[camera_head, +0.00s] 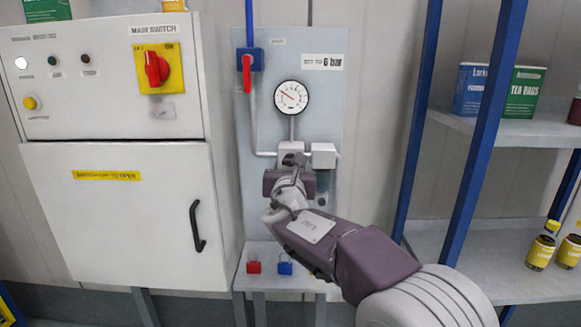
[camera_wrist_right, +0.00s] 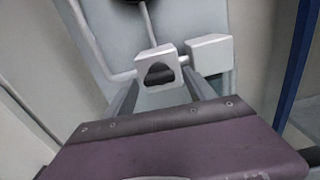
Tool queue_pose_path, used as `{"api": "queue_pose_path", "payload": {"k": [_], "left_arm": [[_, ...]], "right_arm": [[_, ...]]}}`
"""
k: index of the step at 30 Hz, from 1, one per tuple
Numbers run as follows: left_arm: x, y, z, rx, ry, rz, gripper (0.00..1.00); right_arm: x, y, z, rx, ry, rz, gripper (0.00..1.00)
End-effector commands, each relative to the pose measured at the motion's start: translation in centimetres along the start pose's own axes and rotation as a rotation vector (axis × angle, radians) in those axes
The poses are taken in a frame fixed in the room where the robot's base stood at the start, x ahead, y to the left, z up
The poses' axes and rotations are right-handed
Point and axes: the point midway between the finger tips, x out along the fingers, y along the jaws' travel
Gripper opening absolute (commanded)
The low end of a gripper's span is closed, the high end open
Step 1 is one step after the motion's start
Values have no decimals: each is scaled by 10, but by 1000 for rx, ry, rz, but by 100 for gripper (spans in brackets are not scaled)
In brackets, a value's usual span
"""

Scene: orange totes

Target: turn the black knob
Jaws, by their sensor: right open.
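The black knob (camera_wrist_right: 158,74) shows in the right wrist view on the front of a light grey block (camera_wrist_right: 158,56) in the pipework. In the head view this block (camera_head: 289,148) sits below the round gauge (camera_head: 291,97), and my gripper hides much of it. My right gripper (camera_head: 292,165) is in front of the block. In the wrist view its two grey fingers (camera_wrist_right: 160,84) are apart, one on each side of the knob, with nothing visibly gripped. I cannot tell whether they touch the knob. My left gripper is not in view.
A second grey block (camera_head: 323,156) is close on the right. A red-handled valve (camera_head: 247,75) is at upper left. The cabinet (camera_head: 130,215) with a red main switch (camera_head: 157,68) stands left. Red (camera_head: 253,267) and blue (camera_head: 285,268) padlocks lie below. A blue-post shelf (camera_head: 485,130) stands right.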

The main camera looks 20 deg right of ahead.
Motion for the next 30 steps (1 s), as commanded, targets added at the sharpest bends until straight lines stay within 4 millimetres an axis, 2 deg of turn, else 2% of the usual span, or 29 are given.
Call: {"api": "queue_pose_path", "payload": {"k": [2, 9, 20, 30], "left_arm": [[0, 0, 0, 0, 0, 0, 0], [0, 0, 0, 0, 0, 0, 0], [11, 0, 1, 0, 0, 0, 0], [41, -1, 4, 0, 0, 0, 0]], "right_arm": [[0, 0, 0, 0, 0, 0, 64], [0, 0, 0, 0, 0, 0, 1], [-1, 0, -2, 69, -2, 0, 1], [-1, 1, -4, 343, -3, 0, 1]]}}
